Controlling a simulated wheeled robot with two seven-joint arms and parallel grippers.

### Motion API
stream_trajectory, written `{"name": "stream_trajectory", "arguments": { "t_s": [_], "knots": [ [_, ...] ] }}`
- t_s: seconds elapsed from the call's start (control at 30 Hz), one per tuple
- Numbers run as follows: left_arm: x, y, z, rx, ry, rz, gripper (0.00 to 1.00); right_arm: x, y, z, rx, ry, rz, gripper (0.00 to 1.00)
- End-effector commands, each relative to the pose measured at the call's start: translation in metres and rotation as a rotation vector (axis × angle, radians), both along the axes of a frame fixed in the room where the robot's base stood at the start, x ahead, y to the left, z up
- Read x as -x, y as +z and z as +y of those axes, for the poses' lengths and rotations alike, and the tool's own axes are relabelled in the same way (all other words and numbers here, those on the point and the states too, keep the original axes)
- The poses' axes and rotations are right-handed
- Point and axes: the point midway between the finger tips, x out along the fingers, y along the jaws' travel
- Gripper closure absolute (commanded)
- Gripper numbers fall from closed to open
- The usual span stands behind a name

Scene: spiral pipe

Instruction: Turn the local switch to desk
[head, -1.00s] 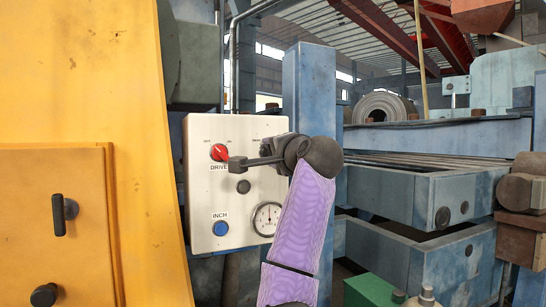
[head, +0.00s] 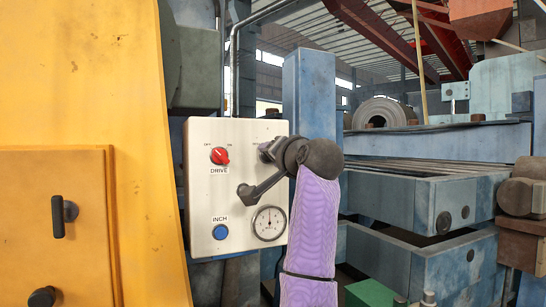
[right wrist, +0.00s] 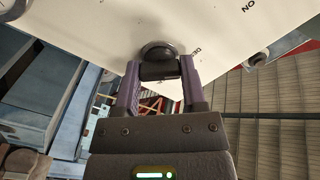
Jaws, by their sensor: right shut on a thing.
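The white control panel (head: 205,200) stands upright in the middle of the head view. The local switch is at its upper right, hidden there behind my right gripper (head: 267,151). In the right wrist view the dark round switch (right wrist: 160,50) sits on the panel face. My right gripper (right wrist: 158,72) is shut on its handle, with a purple finger on either side. Part of a label, apparently "DE", shows beside the switch. The pointing direction of the switch is hard to tell. My left gripper is not in view.
The panel also carries a red DRIVE switch (head: 220,156), a blue INCH button (head: 220,232) and a round gauge (head: 269,223). A yellow machine body (head: 130,100) is close on the left. A blue post (head: 309,90) stands just behind my right arm.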

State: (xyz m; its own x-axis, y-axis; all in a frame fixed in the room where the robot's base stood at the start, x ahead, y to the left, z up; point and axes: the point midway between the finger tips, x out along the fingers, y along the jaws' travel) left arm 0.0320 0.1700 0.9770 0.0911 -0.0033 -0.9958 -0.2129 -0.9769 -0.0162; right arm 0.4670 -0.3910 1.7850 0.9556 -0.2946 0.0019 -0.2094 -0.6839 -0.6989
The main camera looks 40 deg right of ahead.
Motion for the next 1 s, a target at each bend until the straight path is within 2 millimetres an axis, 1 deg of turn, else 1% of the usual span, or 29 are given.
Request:
{"name": "stream_trajectory", "arguments": {
  "t_s": [0.03, 0.37, 0.4, 0.47, 0.5, 0.53, 0.57, 0.8, 0.87, 0.97, 1.0],
  "knots": [
    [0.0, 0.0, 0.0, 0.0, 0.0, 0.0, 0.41, -0.001, -0.003, 0.0, 0.002, 0.001, 0.011, 1.0],
    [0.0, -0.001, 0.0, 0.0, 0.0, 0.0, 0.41, -0.001, -0.004, 0.0, 0.002, 0.002, 0.013, 1.0],
    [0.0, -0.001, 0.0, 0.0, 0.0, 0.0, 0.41, -0.001, -0.004, 0.0, 0.002, 0.002, 0.013, 0.43],
    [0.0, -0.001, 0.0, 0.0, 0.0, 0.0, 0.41, -0.001, -0.003, 0.0, 0.003, 0.002, 0.012, 0.3],
    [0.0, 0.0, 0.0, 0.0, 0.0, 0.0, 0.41, -0.001, -0.003, 0.0, 0.002, 0.002, 0.01, 0.22],
    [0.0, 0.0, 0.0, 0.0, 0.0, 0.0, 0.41, -0.001, -0.003, 0.0, 0.002, 0.001, 0.01, 0.15],
    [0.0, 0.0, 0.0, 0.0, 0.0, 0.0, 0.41, -0.001, -0.003, 0.0, 0.002, 0.001, 0.01, 0.12],
    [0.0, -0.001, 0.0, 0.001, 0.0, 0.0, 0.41, 0.0, -0.001, 0.0, 0.003, 0.001, 0.005, 0.12],
    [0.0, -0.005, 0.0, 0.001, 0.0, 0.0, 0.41, 0.003, -0.003, 0.001, 0.003, 0.001, 0.004, 0.12],
    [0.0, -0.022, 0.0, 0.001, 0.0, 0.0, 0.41, 0.021, -0.007, 0.006, 0.004, -0.001, -0.001, 0.12],
    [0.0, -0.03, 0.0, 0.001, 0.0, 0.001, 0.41, 0.032, -0.008, 0.009, 0.003, -0.001, -0.001, 0.12]
  ]
}}
